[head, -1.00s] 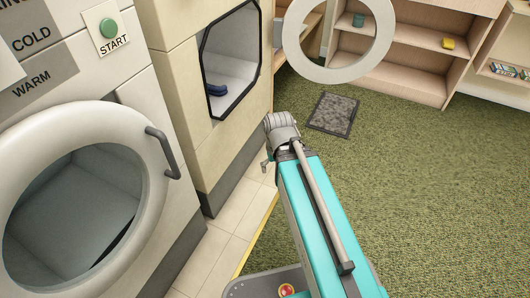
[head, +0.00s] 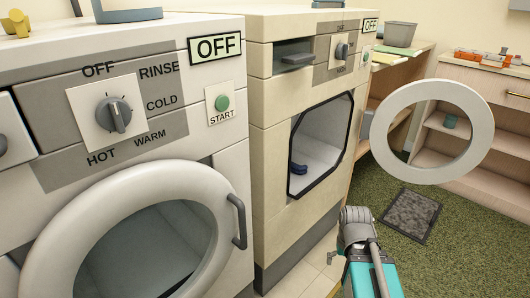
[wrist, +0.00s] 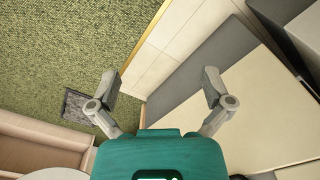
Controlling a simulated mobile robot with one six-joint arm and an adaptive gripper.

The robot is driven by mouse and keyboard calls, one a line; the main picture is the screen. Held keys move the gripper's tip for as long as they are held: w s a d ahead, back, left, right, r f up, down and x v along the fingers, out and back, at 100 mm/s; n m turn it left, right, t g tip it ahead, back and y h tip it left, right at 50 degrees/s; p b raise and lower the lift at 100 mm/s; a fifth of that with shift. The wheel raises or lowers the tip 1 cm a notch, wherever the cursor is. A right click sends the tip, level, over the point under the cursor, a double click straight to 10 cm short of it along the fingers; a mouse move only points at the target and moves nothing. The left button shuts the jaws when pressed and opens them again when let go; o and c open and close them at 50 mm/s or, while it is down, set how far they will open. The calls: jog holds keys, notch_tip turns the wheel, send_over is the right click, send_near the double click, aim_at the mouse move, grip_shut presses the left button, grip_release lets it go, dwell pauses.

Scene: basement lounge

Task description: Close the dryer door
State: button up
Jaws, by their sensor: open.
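The dryer (head: 285,150) is the cream machine right of the washer. Its opening shows a light drum with a dark blue item (head: 298,168) inside. The dryer door (head: 381,130), a white ring, stands swung wide open to the right, apart from the opening. My gripper is in front of the dryer, below and left of the door, in the head view; its fingers are mostly hidden there. In the wrist view my gripper (wrist: 160,82) is open and empty, pointing at the floor beside the dryer's dark base (wrist: 185,82).
The washer (head: 215,150) stands at left with its round door (head: 210,195) shut. Shelves (head: 500,165) and a desk with a grey bin (head: 399,35) stand behind the dryer door. A dark mat (head: 411,214) lies on the green carpet. Carpet in front of the machines is clear.

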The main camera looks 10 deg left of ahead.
jog(key=shift+r, duration=0.15)
jog(key=c, duration=0.4)
jog(key=shift+r+p, duration=0.25)
jog(key=shift+p, duration=0.2)
jog(key=shift+c, duration=1.2)
notch_tip(320, 180, up, 3)
jog(key=p, duration=0.3)
jog(key=shift+r, duration=0.2)
jog(key=c, duration=0.7)
notch_tip(320, 180, up, 5)
jog(key=p, duration=0.5)
jog(key=shift+f, duration=0.2)
grip_shut()
jog(key=shift+r+p, duration=0.35)
jog(key=shift+r, duration=0.05)
